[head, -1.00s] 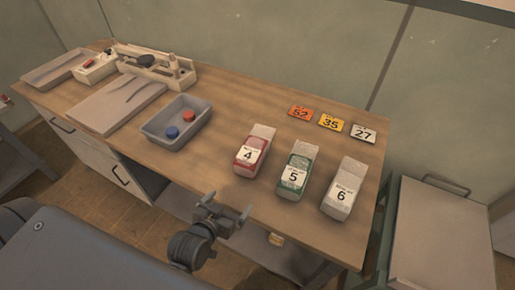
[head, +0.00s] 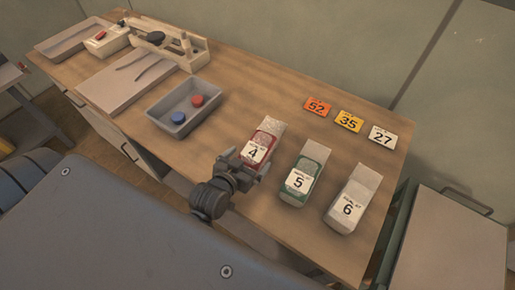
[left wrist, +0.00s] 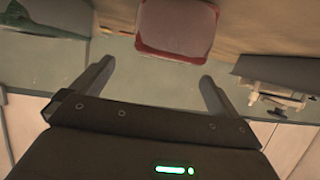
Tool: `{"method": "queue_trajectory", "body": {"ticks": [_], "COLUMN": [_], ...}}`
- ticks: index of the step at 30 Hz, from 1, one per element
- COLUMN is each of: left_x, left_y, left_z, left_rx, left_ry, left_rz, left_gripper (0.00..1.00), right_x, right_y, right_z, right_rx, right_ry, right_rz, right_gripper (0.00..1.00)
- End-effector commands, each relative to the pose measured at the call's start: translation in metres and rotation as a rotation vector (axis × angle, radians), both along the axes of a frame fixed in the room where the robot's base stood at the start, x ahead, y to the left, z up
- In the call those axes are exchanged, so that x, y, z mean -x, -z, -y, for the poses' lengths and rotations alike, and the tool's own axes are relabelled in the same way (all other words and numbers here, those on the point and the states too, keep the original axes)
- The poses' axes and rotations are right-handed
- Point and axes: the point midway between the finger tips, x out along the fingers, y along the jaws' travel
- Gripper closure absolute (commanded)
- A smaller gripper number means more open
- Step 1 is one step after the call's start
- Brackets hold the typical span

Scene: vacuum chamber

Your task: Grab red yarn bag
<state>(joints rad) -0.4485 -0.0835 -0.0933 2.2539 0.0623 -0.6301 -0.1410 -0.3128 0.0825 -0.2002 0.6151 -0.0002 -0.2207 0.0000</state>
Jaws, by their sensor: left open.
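The red yarn bag (head: 268,139), with a white label reading 4 and a pale top end, lies near the front edge of the table. My left gripper (head: 247,165) is open at the near end of this bag, its fingers partly covering the label area. In the left wrist view, the red bag end (left wrist: 176,34) shows ahead of the open left gripper (left wrist: 153,82), between and beyond the two fingertips. A gap shows between the fingers and the bag there. My right gripper is not in view.
A green bag marked 5 (head: 305,176) and a white bag marked 6 (head: 350,200) lie to the right. A grey bin (head: 163,114) with red and blue discs stands left. Number cards (head: 349,121) lie behind. The wooden table (head: 245,85) is bare behind the red bag.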

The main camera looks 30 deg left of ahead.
Motion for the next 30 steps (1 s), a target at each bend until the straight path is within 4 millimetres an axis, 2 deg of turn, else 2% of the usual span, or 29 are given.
{"method": "queue_trajectory", "body": {"ticks": [9, 15, 19, 28, 30], "left_x": [-0.013, -0.041, -0.054, -0.058, -0.058], "left_y": [0.004, 0.008, 0.017, 0.021, 0.021], "left_z": [-0.001, -0.006, -0.005, -0.005, -0.005], "left_rx": [-0.001, -0.002, 0.0, 0.001, 0.001], "left_ry": [-0.003, -0.004, -0.004, -0.004, -0.004], "left_rz": [0.0, 0.0, 0.0, 0.0, 0.0], "left_gripper": [0.0, 0.0, 0.0, 0.0, 0.09], "right_x": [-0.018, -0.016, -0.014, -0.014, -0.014], "right_y": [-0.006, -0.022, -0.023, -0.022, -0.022], "right_z": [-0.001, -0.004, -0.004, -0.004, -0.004], "right_rx": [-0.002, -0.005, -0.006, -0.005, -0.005], "right_ry": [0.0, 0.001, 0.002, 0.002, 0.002], "right_rz": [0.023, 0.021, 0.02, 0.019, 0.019], "right_gripper": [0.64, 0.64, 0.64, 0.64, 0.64]}}
